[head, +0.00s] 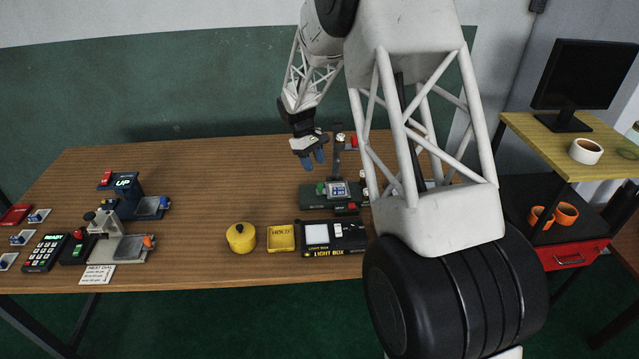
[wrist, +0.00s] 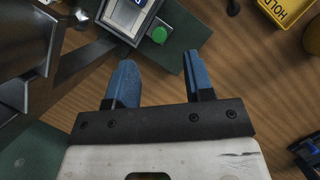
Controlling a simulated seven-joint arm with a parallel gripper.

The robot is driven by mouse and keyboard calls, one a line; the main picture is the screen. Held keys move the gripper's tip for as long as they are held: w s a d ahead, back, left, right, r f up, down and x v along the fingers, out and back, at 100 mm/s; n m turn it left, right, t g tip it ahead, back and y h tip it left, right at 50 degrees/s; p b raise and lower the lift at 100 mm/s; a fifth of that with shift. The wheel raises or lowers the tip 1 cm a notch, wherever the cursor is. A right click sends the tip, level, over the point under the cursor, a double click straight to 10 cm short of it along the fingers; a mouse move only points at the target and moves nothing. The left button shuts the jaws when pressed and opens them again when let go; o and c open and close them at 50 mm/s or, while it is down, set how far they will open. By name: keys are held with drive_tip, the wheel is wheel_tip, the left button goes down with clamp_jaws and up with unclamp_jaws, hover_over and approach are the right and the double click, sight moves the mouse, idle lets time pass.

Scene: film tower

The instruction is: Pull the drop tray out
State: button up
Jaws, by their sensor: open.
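My gripper (head: 312,161) is open and empty, its blue fingers pointing down above the back of the wooden table. In the wrist view the two fingers (wrist: 157,65) stand apart with nothing between them. I cannot pick out the drop tray for certain; my arm hides the machine's right side.
A yellow HOLD tray (head: 281,237), yellow pot (head: 241,237) and light box (head: 334,237) stand at the table's front. A blue UP device (head: 124,187), a grey device (head: 119,247) and a keypad (head: 44,253) are at the left. The table between is clear.

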sight(320, 184)
drive_tip(key=shift+w+a+f, duration=0.2)
drive_tip(key=shift+w+f, duration=0.2)
drive_tip(key=shift+f, duration=0.1)
drive_tip(key=shift+x, duration=3.85)
drive_tip(key=shift+d, duration=0.1)
drive_tip(key=shift+c, duration=0.5)
clamp_jaws()
